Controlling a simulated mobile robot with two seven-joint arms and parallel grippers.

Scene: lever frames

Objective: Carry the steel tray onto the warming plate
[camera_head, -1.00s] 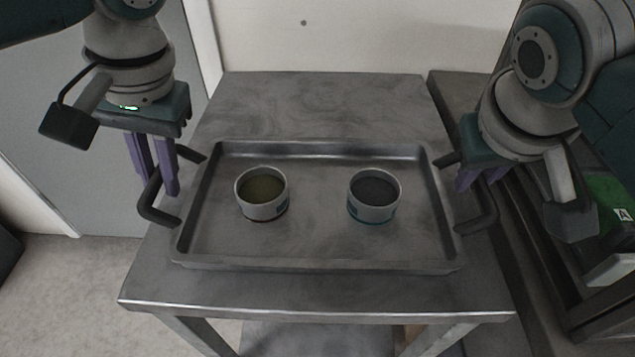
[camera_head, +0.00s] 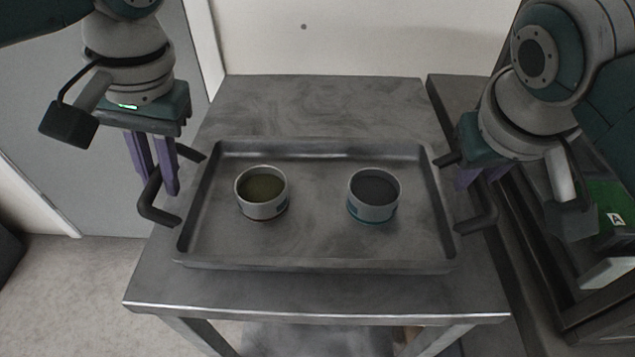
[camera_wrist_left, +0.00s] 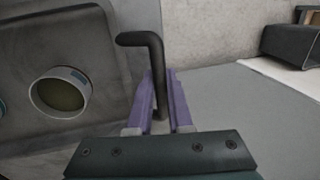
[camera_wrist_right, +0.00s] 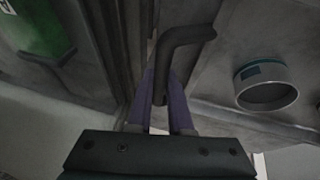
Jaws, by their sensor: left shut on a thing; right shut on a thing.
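The steel tray (camera_head: 315,245) is level above the metal table in the head view; I cannot tell how large any gap under it is. It carries a cup with olive contents (camera_head: 263,206) and a teal-banded cup with dark contents (camera_head: 373,210), both upright. My left gripper (camera_head: 158,190) is shut on the tray's left handle (camera_head: 152,212), which shows between its fingers in the left wrist view (camera_wrist_left: 158,70). My right gripper (camera_head: 478,182) is shut on the right handle (camera_head: 485,222), also in the right wrist view (camera_wrist_right: 180,40). I cannot identify the warming plate.
The metal table (camera_head: 320,92) has bare surface behind and in front of the tray. A dark structure (camera_head: 545,290) stands close on the right, with a green item marked A (camera_head: 612,212) there. A wall is behind; open floor (camera_head: 60,290) lies left.

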